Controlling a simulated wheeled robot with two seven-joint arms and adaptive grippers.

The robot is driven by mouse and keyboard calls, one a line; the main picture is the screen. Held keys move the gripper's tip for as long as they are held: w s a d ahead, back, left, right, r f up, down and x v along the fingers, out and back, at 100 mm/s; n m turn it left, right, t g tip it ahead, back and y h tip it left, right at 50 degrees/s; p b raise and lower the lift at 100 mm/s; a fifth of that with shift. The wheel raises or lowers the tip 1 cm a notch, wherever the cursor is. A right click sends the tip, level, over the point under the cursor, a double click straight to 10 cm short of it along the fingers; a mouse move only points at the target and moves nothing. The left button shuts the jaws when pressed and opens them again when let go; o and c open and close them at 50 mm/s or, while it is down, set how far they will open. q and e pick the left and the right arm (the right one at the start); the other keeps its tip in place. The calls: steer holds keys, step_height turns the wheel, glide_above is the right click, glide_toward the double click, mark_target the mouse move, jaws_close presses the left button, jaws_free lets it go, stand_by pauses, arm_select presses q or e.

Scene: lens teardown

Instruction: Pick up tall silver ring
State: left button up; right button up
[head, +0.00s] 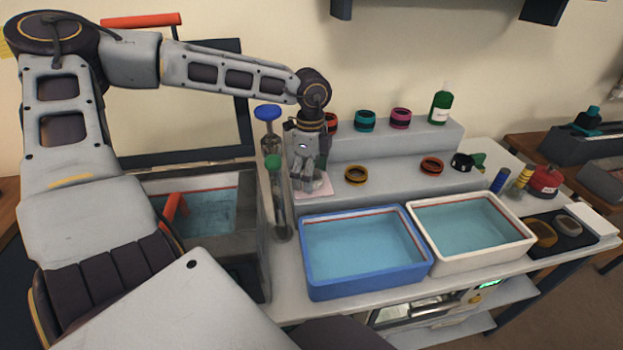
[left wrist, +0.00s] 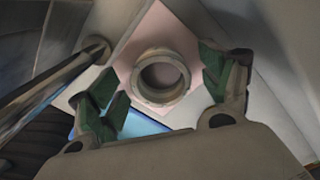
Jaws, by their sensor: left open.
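The tall silver ring (left wrist: 160,76) shows in the left wrist view as a dull grey-beige ring with a dark round opening. It lies on a pale pink square (left wrist: 132,48). My left gripper (left wrist: 168,88) is open, its green-padded fingers spread to the two sides of the ring, with nothing held. In the head view my left gripper (head: 306,182) points down over the pink square (head: 322,188), and the ring is hidden or too small to tell there. My right gripper is not in view.
Coloured rings, such as a yellow one (head: 356,182), sit on the grey steps. A blue tray (head: 365,283) and a white tray (head: 480,262) hold water in front.

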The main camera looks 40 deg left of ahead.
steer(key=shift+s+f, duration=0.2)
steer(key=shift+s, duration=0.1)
arm_select(q)
steer(key=c, duration=1.1)
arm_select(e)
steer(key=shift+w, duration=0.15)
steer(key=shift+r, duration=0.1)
arm_select(q)
steer(key=shift+r, duration=0.45)
step_height(320, 180, up, 9)
steer(key=shift+r+p, duration=0.1)
steer(key=shift+p, duration=0.35)
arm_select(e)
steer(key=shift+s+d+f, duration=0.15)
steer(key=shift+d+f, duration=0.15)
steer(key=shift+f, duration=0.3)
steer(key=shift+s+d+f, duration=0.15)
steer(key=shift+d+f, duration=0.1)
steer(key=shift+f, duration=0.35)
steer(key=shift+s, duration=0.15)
